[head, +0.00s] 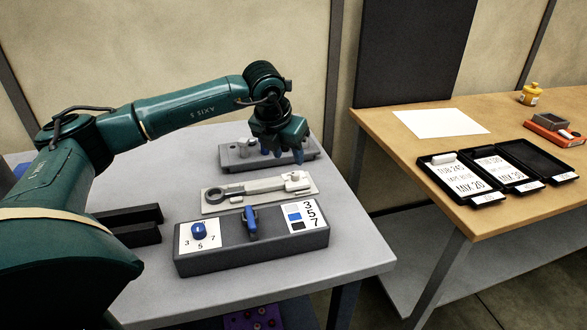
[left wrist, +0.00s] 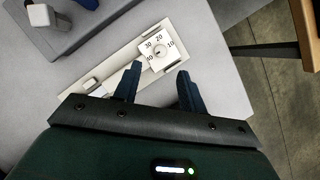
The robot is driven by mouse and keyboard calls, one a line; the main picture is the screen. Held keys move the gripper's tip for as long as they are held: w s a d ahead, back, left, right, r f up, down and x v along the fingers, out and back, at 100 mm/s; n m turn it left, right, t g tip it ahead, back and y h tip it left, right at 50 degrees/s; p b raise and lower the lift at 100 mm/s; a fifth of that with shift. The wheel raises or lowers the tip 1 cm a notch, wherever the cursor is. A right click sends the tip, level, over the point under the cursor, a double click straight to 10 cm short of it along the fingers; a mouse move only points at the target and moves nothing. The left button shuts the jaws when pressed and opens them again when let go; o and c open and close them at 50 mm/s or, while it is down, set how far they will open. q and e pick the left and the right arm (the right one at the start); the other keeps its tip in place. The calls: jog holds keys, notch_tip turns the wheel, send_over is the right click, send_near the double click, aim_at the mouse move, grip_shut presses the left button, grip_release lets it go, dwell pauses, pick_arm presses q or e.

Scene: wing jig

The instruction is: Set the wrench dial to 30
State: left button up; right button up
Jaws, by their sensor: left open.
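The wrench (head: 235,189) lies on a pale board (head: 213,208) in the middle of the grey table. The dial (head: 296,177) is at the board's right end. In the left wrist view the dial (left wrist: 158,52) is a white square plate with a small dark centre and numbers around it, 30, 20 and 10 among them; its setting is too small to tell. My left gripper (head: 283,158) is open and empty, pointing down above the dial end. Its fingers (left wrist: 159,74) show apart just below the dial in the left wrist view. My right gripper is out of view.
A dark box (head: 250,262) with a blue knob (head: 199,230), a blue lever (head: 250,222) and a number panel (head: 302,217) stands in front. A grey block (head: 235,155) stands behind. A wooden table (head: 400,150) with black trays (head: 462,178) is at the right.

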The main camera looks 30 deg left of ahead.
aim_at(295, 174)
pick_arm(q)
jog(key=x, duration=0.7)
jog(key=shift+f, duration=0.2)
jog(key=shift+c, duration=0.4)
grip_shut()
